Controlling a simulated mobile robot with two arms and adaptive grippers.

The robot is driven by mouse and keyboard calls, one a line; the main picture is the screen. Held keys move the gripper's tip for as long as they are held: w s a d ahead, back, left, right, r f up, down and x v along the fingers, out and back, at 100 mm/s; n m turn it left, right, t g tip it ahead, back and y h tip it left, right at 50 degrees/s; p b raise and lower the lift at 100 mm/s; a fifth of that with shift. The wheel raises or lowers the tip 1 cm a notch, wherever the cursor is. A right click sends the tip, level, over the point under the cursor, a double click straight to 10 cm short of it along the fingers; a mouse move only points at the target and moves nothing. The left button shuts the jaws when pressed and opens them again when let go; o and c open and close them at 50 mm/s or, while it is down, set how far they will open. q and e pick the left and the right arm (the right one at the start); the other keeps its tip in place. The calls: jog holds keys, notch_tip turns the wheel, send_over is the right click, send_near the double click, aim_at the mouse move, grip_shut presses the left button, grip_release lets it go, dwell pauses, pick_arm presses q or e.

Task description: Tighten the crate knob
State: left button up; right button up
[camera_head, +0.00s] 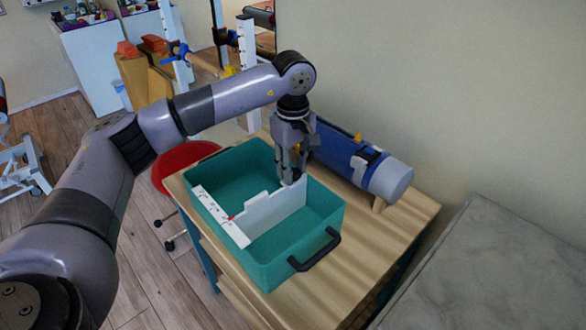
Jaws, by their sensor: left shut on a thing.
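The teal crate (268,270) stands open on a wooden table, with a black handle (315,252) on its near right end. A white divider (276,212) crosses its inside, joined to a white strip with markings (218,217) along the left rim. My left gripper (291,180) points down at the divider's far end, by the crate's back wall. Its fingers are shut on the crate knob, which they almost wholly hide. My right gripper is out of view.
A blue cylinder (343,154) with a pale end lies on the table (392,243) close behind the gripper and crate. A red stool (180,160) stands to the left. A grey marbled surface (500,270) lies at the right. The table's right front is bare.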

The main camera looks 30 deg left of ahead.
pick_arm(q)
jog(key=shift+m, duration=0.3)
jog(key=o, duration=1.2)
jog(key=shift+c, duration=0.2)
notch_tip(320, 180, up, 12)
dwell(0.4)
